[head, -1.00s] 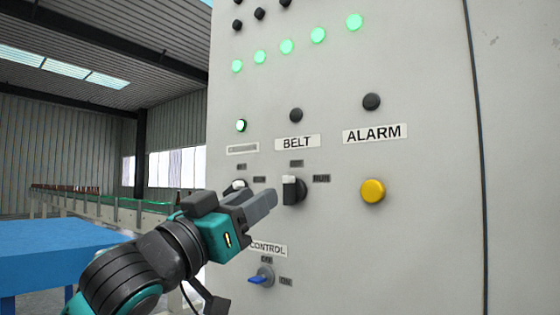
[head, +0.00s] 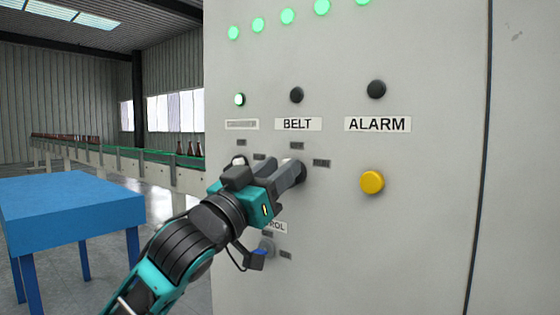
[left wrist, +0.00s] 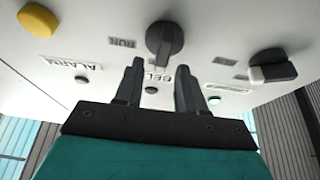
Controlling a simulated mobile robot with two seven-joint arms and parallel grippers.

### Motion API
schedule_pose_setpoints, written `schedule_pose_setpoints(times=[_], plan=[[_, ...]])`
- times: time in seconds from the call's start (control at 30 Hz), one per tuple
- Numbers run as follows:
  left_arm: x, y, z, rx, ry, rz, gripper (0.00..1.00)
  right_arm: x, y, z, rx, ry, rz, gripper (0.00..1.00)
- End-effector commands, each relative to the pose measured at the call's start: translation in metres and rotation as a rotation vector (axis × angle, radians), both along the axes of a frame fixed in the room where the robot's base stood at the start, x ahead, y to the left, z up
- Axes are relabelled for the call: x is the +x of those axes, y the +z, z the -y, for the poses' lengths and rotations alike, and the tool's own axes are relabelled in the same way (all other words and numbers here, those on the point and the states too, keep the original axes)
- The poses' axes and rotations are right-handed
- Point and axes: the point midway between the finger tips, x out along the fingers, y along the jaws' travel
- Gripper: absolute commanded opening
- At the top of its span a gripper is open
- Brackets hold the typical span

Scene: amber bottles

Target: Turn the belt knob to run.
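The belt knob is a dark round knob with a raised grip bar (left wrist: 165,42) on the grey panel, under the BELT label (head: 297,124). In the left wrist view its bar stands nearly upright, towards the BELT label and not towards the RUN label (left wrist: 122,43) beside it. My left gripper (head: 299,170) is at the knob in the head view and hides most of it. In the left wrist view its two fingers (left wrist: 160,66) are apart, with the knob in line with the gap near their tips. Contact cannot be told. My right gripper is not in view.
A yellow button (head: 372,182) sits right of the knob under the ALARM label (head: 377,124). Another knob (left wrist: 272,72) is beside the belt knob, and a blue-handled switch (head: 262,250) is below. The BELT lamp (head: 297,95) is dark. A blue table (head: 70,200) stands left.

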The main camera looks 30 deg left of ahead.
Motion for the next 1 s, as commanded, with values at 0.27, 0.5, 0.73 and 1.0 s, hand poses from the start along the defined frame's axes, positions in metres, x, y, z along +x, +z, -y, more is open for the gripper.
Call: schedule_pose_setpoints(times=[0.27, 0.5, 0.73, 1.0], plan=[[0.0102, 0.0042, 0.0010, 0.001, 0.000, -0.001, 0.39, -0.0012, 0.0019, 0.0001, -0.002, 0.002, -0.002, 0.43], [0.0100, 0.0040, 0.0010, 0.001, 0.000, -0.001, 0.34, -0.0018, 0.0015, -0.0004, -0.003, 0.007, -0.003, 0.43], [0.0099, 0.0040, 0.0010, 0.001, 0.000, -0.001, 0.12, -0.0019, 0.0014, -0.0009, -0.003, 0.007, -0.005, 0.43], [0.0098, 0.0040, 0.0010, 0.001, 0.000, -0.001, 0.00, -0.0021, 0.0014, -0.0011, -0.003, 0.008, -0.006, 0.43]])
